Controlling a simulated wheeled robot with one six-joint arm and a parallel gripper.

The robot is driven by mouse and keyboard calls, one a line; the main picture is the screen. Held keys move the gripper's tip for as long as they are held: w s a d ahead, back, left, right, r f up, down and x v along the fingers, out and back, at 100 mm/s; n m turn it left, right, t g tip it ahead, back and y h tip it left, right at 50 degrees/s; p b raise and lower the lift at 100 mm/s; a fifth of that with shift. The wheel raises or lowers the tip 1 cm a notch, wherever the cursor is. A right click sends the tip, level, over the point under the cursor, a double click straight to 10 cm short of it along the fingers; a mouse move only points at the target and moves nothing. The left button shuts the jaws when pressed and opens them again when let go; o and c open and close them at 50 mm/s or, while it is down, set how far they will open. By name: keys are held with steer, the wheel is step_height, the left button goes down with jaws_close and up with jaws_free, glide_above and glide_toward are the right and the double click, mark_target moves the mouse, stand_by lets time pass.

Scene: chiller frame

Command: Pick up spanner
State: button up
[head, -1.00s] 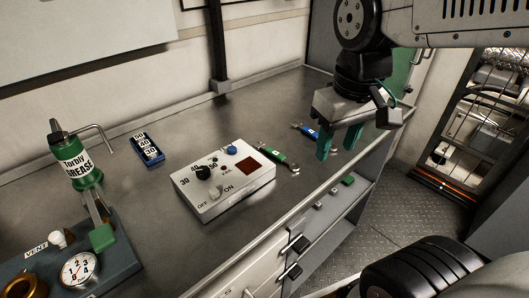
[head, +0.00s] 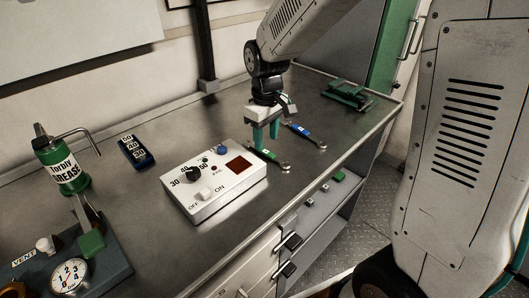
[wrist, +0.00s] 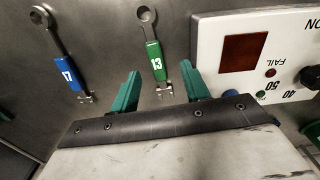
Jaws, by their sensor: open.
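Two spanners lie on the metal bench. The green-handled spanner marked 13 (wrist: 154,58) lies between my open fingers in the wrist view, and its ring end points away from my palm. In the head view this green spanner (head: 268,157) lies beside the control box, partly hidden by a finger. The blue-handled spanner marked 17 (wrist: 68,72) lies to the left in the wrist view; it also shows in the head view (head: 302,131). My gripper (head: 264,143) has its green fingers spread, pointing down over the green spanner. It holds nothing; the exact height above the bench is unclear.
A white control box (head: 212,183) with knob and red display stands close beside the green spanner; it also shows in the wrist view (wrist: 217,55). A blue number block (head: 136,151), a grease dispenser (head: 64,170) and a green clamp-like item (head: 348,95) stand further off.

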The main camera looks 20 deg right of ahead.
mark_target(268, 152)
steer(key=f, duration=0.4)
steer(key=shift+d+f, duration=0.35)
steer(key=shift+f, duration=0.05)
jaws_close()
steer(key=shift+w+r, duration=0.1)
steer(key=shift+r, duration=0.05)
step_height(268, 152, up, 10)
